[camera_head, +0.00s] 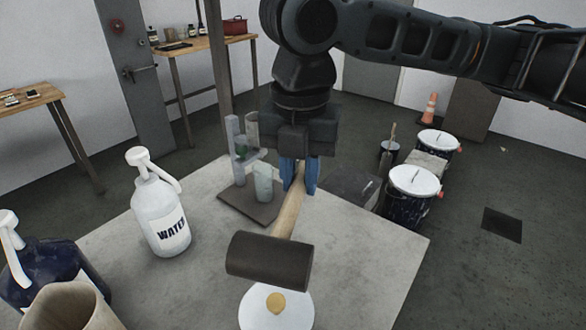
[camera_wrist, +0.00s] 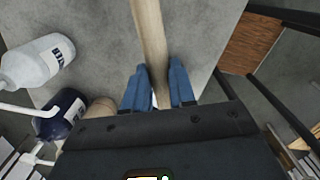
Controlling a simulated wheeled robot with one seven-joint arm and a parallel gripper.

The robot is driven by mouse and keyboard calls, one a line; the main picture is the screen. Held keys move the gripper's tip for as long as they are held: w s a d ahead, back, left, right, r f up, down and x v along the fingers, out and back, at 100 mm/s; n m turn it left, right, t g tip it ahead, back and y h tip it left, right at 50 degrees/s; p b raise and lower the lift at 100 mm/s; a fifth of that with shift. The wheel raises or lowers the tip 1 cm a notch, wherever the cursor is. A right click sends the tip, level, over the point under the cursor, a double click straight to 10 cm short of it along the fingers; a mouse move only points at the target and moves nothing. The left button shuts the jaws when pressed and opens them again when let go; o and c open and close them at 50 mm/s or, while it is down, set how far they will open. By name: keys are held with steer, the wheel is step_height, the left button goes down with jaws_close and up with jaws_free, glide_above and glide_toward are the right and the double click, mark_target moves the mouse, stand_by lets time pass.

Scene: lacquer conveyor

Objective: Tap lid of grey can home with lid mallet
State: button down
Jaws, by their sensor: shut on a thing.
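The lid mallet (camera_head: 270,260) has a dark cylindrical head and a pale wooden handle. My gripper (camera_head: 305,178) is shut on the handle, with its blue fingers on either side of it. In the wrist view the handle (camera_wrist: 149,40) runs up out of the frame between the blue fingers (camera_wrist: 159,88), and the head is out of view. In the head view the mallet head appears just above a round white lid (camera_head: 290,312) with a yellowish knob or spot. Whether they touch cannot be told. The can's body under the lid is hidden, so its grey colour does not show.
A white WATER pump bottle (camera_head: 160,215) stands left on the grey table (camera_head: 375,258), with a dark blue pump bottle (camera_head: 45,270) and a beige container (camera_head: 70,308) nearer. A rack (camera_head: 245,195) stands behind the mallet. Lidded cans (camera_head: 413,182) stand beyond the right edge.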

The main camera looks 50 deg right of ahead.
steer(key=shift+f+b, duration=2.2)
steer(key=shift+f, duration=0.45)
steer(key=shift+f+b, duration=0.35)
steer(key=shift+f, duration=0.2)
steer(key=shift+r, duration=0.1)
steer(key=shift+r+p, duration=3.55)
steer(key=shift+r, duration=0.4)
